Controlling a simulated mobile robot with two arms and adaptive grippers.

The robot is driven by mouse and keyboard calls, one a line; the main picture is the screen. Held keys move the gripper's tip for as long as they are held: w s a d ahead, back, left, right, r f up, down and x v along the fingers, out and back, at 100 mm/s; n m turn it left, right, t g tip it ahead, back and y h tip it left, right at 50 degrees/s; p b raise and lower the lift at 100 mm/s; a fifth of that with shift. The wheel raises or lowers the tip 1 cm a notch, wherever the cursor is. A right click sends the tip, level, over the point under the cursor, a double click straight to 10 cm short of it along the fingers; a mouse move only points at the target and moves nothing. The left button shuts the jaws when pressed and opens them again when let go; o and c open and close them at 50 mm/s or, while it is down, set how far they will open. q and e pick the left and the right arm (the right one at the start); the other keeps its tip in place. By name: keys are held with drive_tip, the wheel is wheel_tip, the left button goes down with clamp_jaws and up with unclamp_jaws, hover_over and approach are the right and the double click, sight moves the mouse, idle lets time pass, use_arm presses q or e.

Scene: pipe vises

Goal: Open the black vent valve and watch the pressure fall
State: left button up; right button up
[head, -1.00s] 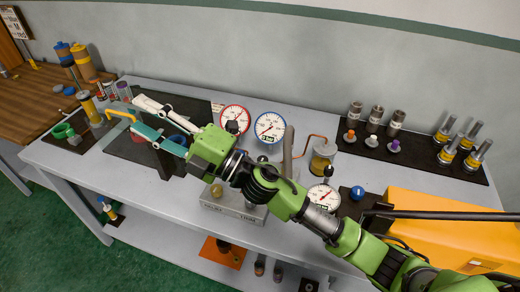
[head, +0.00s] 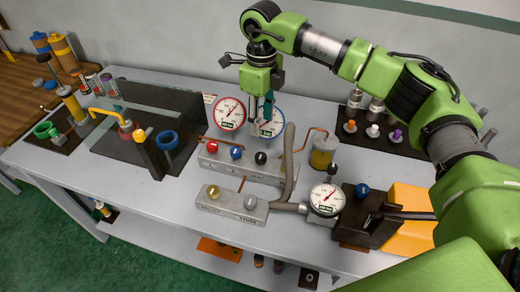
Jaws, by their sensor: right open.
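The black vent valve knob (head: 260,157) sits at the right end of a grey valve block (head: 225,167), in a row with a red knob (head: 212,147) and a blue knob (head: 236,152). My right gripper (head: 262,122) is open and empty, pointing down above and behind the black knob, apart from it as far as I can tell. A red-rimmed gauge (head: 230,113) stands behind the block. A blue-rimmed gauge (head: 277,126) beside it is partly hidden by my gripper. Their readings are too small to tell. My left gripper is out of view.
A front block (head: 231,207) carries a yellow and a grey knob. A grey hose (head: 289,165) rises right of the black knob. A small gauge (head: 327,199), a yellow cylinder (head: 322,152) and a dark vise (head: 368,215) stand further right. The front left bench is clear.

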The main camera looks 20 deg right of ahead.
sight(261, 156)
wheel_tip(261, 156, down, 12)
drive_tip(key=p, duration=0.4)
drive_tip(key=shift+a, duration=0.1)
drive_tip(key=shift+f, duration=0.65)
drive_tip(key=c, duration=1.1)
